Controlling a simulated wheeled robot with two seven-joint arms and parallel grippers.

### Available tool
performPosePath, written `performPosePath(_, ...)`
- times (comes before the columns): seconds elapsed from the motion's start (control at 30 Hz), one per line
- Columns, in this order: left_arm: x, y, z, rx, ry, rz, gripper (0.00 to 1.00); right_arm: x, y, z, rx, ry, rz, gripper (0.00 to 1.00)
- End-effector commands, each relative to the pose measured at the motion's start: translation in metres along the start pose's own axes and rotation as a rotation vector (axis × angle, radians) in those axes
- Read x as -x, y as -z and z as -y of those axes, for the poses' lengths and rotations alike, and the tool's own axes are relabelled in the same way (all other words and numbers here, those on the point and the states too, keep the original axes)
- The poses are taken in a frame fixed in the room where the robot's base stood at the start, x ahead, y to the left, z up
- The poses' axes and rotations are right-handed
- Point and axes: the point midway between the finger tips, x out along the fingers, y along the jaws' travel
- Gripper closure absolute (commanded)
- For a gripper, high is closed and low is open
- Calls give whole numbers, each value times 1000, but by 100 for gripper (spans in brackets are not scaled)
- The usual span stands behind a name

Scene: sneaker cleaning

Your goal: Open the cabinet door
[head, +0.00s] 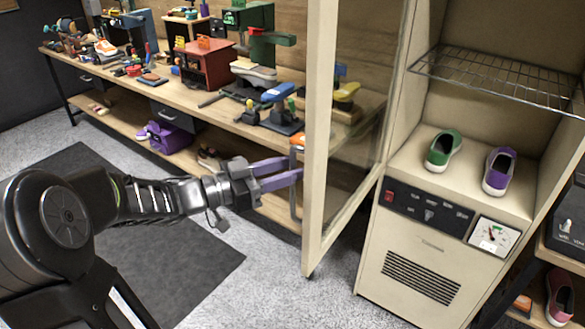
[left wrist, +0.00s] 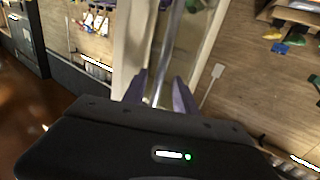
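The cabinet (head: 430,240) is a cream unit on the right with its front open. Its glass-paned door (head: 318,130) is swung out to the left, and the inside shows. The door's slim vertical handle (head: 294,185) is on the door's outer face. My left gripper (head: 288,171) reaches it from the left with purple fingers. In the left wrist view the fingers of my left gripper (left wrist: 160,92) are apart, with the handle (left wrist: 165,62) between them and gaps visible beside it. Whether a finger touches the handle I cannot tell. My right gripper is not in view.
A green shoe (head: 444,150) and a purple shoe (head: 498,171) stand inside the cabinet below a wire rack (head: 500,78). A cluttered workbench (head: 225,118) runs behind the door. A dark mat (head: 190,255) lies on the open floor. A shelf with shoes stands at the far right.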

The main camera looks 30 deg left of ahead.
Motion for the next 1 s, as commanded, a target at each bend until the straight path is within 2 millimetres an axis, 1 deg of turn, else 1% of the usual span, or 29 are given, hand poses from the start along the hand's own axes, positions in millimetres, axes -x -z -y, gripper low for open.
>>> performPosePath(0.3,51,-2,1,-2,4,-1,66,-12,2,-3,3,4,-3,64)
performPosePath(0.43,64,-1,0,-1,2,-1,66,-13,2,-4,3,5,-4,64)
performPosePath(0.57,69,0,0,0,0,0,66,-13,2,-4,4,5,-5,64)
performPosePath(1.0,68,0,0,0,0,0,66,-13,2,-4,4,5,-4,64)
